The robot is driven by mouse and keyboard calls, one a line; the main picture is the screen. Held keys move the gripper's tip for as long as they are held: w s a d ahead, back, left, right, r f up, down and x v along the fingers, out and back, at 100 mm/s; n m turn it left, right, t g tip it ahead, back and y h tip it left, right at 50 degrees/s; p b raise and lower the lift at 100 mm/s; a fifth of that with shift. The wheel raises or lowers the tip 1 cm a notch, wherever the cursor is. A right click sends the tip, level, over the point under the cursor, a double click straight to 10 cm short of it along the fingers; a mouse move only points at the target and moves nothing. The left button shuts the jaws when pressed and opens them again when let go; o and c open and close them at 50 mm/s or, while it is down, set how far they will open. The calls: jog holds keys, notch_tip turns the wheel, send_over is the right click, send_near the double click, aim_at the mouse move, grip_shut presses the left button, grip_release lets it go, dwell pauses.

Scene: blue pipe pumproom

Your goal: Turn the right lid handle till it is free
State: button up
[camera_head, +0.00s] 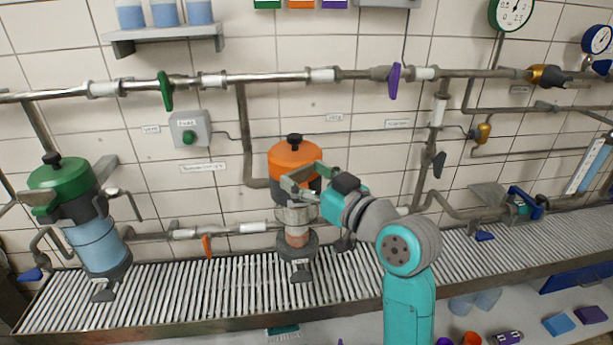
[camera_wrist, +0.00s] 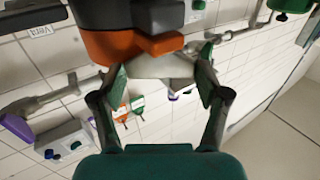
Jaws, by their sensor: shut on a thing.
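The right vessel (camera_head: 296,215) stands on the slatted bench, with an orange lid (camera_head: 293,157) and a black knob on top. My gripper (camera_head: 306,183) is at the lid's right front side, reaching in from the right. My fingers and wrist hide part of the handle in the head view. The vessel is upright and the lid sits on it.
A left vessel with a green lid (camera_head: 60,172) stands at the far left. A pipe with a green valve handle (camera_head: 165,91) and a purple one (camera_head: 394,80) runs along the tiled wall behind. An orange valve handle (camera_head: 207,246) hangs low left of the right vessel.

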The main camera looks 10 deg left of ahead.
jog(key=o, duration=1.2)
jog(key=shift+c, duration=0.2)
jog(key=shift+d, duration=0.1)
jog(key=v, duration=1.2)
